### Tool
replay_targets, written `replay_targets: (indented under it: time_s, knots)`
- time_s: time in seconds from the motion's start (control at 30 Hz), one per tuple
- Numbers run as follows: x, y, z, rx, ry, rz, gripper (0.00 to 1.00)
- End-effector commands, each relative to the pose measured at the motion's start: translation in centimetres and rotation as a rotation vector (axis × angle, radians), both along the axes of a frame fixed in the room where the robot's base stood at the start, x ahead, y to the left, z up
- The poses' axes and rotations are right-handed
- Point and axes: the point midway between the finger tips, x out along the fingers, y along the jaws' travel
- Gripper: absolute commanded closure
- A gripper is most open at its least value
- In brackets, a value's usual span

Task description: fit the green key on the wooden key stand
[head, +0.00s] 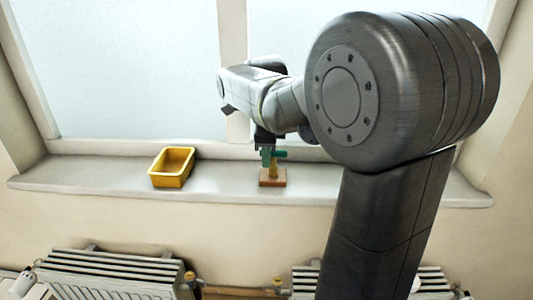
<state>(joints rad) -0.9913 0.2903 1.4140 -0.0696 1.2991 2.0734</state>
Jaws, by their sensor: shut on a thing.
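The wooden key stand (272,180) is a small brown block with a short yellowish post (273,171) on top. It stands on the window sill near the middle of the head view. The green key (279,154) is right above the stand, with one arm of it pointing right. My gripper (266,150) points down over the stand and is shut on the green key. The key's lower part is at the height of the post's top. I cannot tell whether the key is around the post, touching it or just above it.
A yellow open tray (172,182) stands on the window sill (222,181) to the left of the stand. The sill between them is clear. The window is close behind. Radiators (107,276) are on the wall below the sill. My arm hides part of the sill on the right.

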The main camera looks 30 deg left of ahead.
Motion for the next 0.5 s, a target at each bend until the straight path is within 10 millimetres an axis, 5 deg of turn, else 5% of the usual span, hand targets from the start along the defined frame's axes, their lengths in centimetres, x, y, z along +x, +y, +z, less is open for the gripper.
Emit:
replay_targets:
  time_s: [0.1, 0.13, 0.23, 0.5]
  knots:
    - [0.00, 0.00, -0.22, 0.000, 0.000, 0.000, 1.00]
    - [0.00, 0.00, -0.15, 0.000, 0.000, 0.000, 0.75]
    - [0.00, 0.00, -0.14, 0.000, 0.000, 0.000, 0.56]
    - [0.00, 0.00, -0.12, 0.000, 0.000, 0.000, 0.56]
